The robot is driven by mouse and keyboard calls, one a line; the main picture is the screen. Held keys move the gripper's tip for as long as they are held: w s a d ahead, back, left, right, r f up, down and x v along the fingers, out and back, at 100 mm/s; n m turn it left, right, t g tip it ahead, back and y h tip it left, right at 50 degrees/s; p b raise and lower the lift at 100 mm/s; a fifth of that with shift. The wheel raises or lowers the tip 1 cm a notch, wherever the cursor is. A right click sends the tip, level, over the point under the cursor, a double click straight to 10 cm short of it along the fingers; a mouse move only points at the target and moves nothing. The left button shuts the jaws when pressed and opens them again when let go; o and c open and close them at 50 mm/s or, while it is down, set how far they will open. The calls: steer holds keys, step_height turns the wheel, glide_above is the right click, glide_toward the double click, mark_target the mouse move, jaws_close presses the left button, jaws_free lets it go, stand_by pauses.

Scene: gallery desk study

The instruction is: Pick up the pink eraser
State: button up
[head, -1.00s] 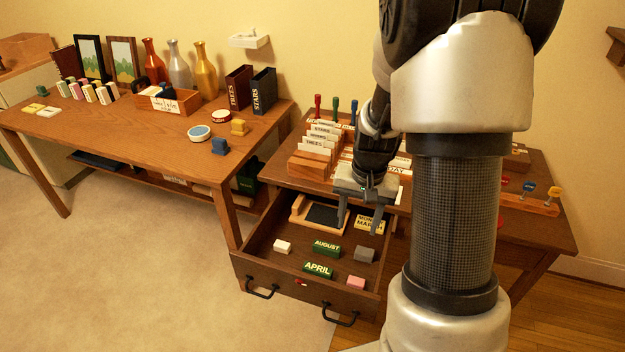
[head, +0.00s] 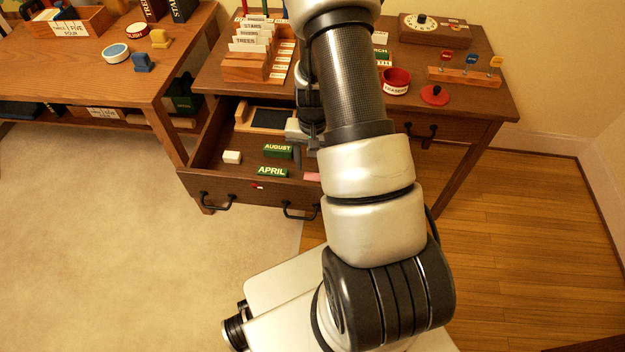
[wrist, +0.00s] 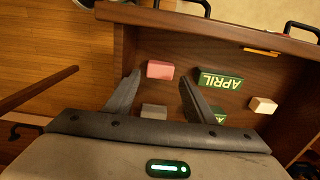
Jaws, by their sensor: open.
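The pink eraser (wrist: 160,70) lies on the floor of the open drawer, near its front panel, in the wrist view. In the head view only a part of the pink eraser (head: 312,177) shows beside my arm. My gripper (wrist: 160,85) is open and empty, its two fingers apart, with the eraser between and just beyond the fingertips in the picture. In the head view my gripper (head: 305,150) is over the drawer, partly hidden by my arm. A grey block (wrist: 154,111) lies between the fingers, nearer the palm.
The drawer (head: 262,190) also holds a green APRIL block (head: 272,172), a green AUGUST block (head: 278,150), a white block (head: 232,157) and a framed dark slate (head: 268,118). The drawer front and side walls stand close around the gripper.

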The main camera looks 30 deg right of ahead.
mark_target(312, 176)
step_height(312, 176, down, 5)
steer(key=shift+w+f+b, duration=0.1)
steer(key=shift+f+b, duration=0.05)
steer(key=shift+b, duration=0.55)
steer(key=c, duration=0.8)
step_height(312, 176, up, 10)
steer(key=shift+r+p, duration=0.1)
steer(key=shift+p, duration=1.05)
